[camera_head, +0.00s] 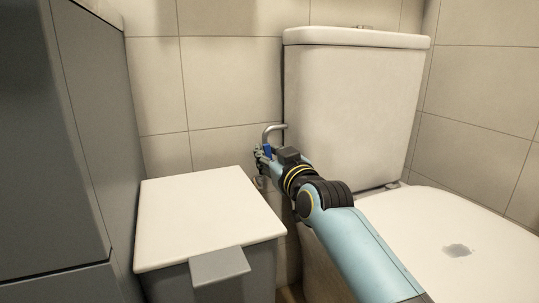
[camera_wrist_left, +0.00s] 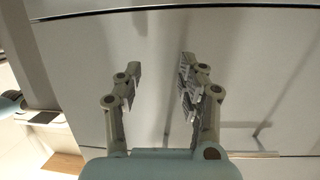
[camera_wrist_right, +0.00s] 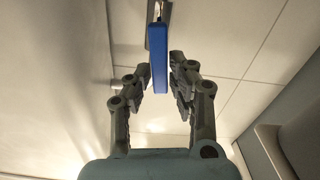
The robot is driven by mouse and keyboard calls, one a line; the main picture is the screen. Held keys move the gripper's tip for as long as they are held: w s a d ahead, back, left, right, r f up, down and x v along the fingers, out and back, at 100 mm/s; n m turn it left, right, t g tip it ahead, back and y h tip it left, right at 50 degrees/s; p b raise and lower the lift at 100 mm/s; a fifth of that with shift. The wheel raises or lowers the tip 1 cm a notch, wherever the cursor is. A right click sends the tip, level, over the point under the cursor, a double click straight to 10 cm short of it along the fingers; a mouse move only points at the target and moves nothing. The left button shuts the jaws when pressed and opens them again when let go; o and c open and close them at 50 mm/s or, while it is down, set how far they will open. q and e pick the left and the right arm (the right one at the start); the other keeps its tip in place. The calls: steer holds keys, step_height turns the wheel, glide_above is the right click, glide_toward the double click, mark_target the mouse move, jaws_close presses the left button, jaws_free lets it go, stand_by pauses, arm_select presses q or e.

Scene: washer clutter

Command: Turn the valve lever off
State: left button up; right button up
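The valve lever (camera_wrist_right: 158,58) is a blue bar in the right wrist view. It hangs lengthwise between the fingers of my right gripper (camera_wrist_right: 160,84), which is open around it. A gap shows on the left, and the right fingertip is very close to the lever; contact is unclear. In the head view the blue lever (camera_head: 267,150) shows small beside the toilet tank, below a curved metal pipe (camera_head: 272,129), with my right gripper (camera_head: 260,156) at it. My left gripper (camera_wrist_left: 158,85) is open and empty in the left wrist view, in front of a pale flat panel.
The toilet tank (camera_head: 350,90) stands close to the right of the lever, with the toilet lid (camera_head: 470,235) in front. A white-topped bin (camera_head: 205,215) stands below and left. A tall grey cabinet (camera_head: 60,150) borders the left; tiled wall lies behind.

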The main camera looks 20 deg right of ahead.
jaws_close()
arm_select(q)
steer(key=shift+f, duration=0.1)
arm_select(e)
steer(key=shift+a, duration=0.15)
arm_select(q)
steer(key=shift+s+a+f+g, duration=0.15)
steer(key=shift+s+f+g, duration=0.65)
steer(key=shift+s+f, duration=0.6)
arm_select(e)
steer(key=shift+a+f+n, duration=0.2)
steer(key=shift+a+n, duration=0.15)
steer(key=shift+n, duration=0.8)
steer(key=shift+a+f+n, duration=0.2)
steer(key=shift+a+n, duration=0.1)
steer(key=shift+n, duration=0.9)
steer(key=shift+a+f+n, duration=0.2)
steer(key=shift+a+n, duration=0.15)
steer(key=shift+n, duration=0.8)
arm_select(q)
steer(key=shift+w, duration=0.1)
